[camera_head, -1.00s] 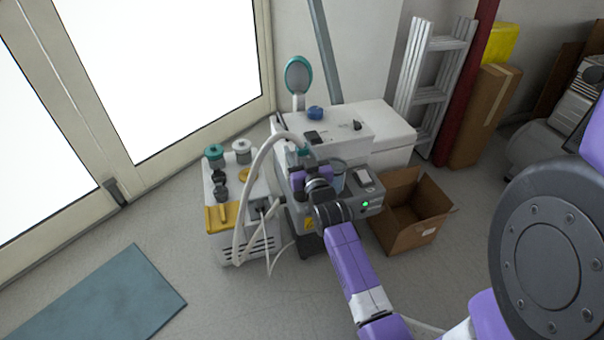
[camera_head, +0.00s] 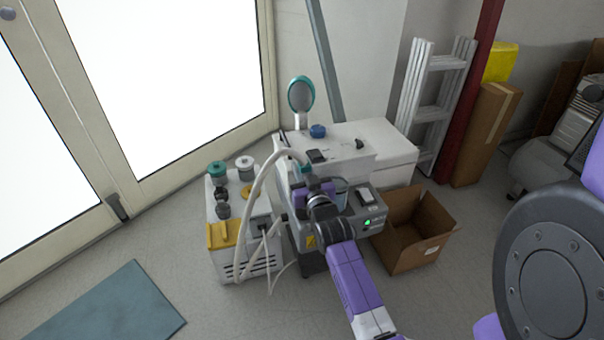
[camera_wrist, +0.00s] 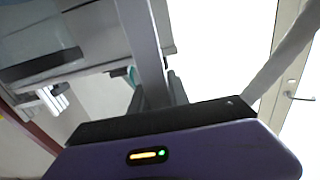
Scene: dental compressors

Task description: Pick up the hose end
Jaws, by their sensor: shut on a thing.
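The white hose (camera_head: 257,188) arches from the left compressor unit up and over to my gripper (camera_head: 304,172). My gripper is shut on the hose end, above the grey unit. The end itself is mostly hidden by the gripper, with a bit of teal showing beside it. In the wrist view the dark fingers (camera_wrist: 158,95) stand close together beyond the purple gripper body. What lies between them is hard to make out there.
The white compressor (camera_head: 232,268) with a yellow front part stands left. The grey unit (camera_head: 372,208) with a green light is below my gripper. An open cardboard box (camera_head: 413,245) is to its right. A blue mat (camera_head: 105,308) lies on open floor at left.

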